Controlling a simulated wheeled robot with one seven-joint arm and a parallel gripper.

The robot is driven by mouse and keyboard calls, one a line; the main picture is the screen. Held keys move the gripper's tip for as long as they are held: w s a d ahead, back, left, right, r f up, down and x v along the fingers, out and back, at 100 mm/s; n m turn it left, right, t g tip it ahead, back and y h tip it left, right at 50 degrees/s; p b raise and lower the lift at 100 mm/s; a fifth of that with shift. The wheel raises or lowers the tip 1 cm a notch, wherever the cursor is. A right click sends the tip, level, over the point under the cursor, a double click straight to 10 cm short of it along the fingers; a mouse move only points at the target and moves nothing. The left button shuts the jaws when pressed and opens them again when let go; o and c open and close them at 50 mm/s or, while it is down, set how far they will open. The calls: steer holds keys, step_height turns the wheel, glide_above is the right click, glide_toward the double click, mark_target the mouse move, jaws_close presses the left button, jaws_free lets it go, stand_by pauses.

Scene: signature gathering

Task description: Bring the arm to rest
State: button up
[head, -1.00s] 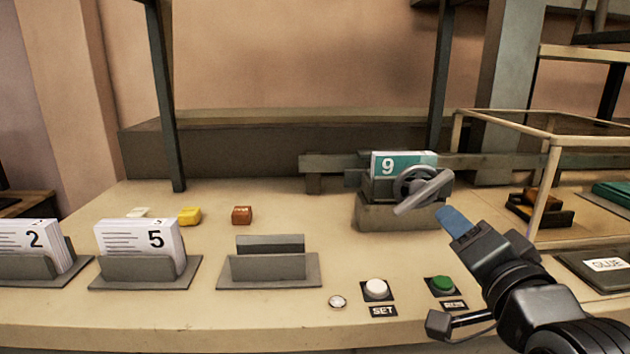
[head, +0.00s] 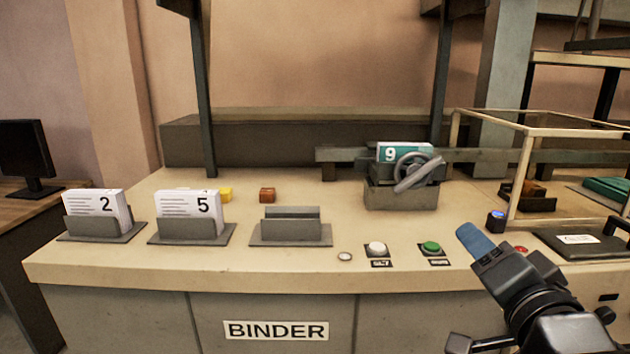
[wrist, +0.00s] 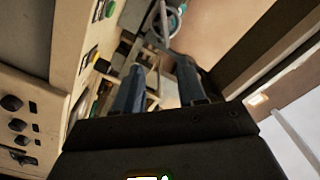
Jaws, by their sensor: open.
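My gripper (head: 468,236) is at the lower right of the head view, in front of the bench's right part. A blue finger points up and left toward the bench top. In the wrist view my gripper (wrist: 158,85) shows two fingers apart with nothing held between them. The bench and its fittings appear tilted beyond the fingers there. My gripper looks clear of the buttons and the clamp in the head view.
The binder bench (head: 110,262) holds card stands numbered 2 (head: 104,230) and 5 (head: 190,232), an empty stand (head: 290,233), a white button (head: 376,248), a green button (head: 431,247) and a clamp with handwheel (head: 416,174) holding block 9. A framed enclosure (head: 515,180) stands right.

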steer(key=s+f+n+g, duration=0.1)
steer(key=s+f+n, duration=0.4)
steer(key=s+f, duration=1.1)
steer(key=s+n+g, duration=0.2)
steer(key=s+n, duration=0.2)
steer(key=s, duration=2)
steer(key=shift+s+a+f+n, duration=0.3)
steer(key=shift+s+a, duration=0.05)
steer(key=shift+a, duration=0.05)
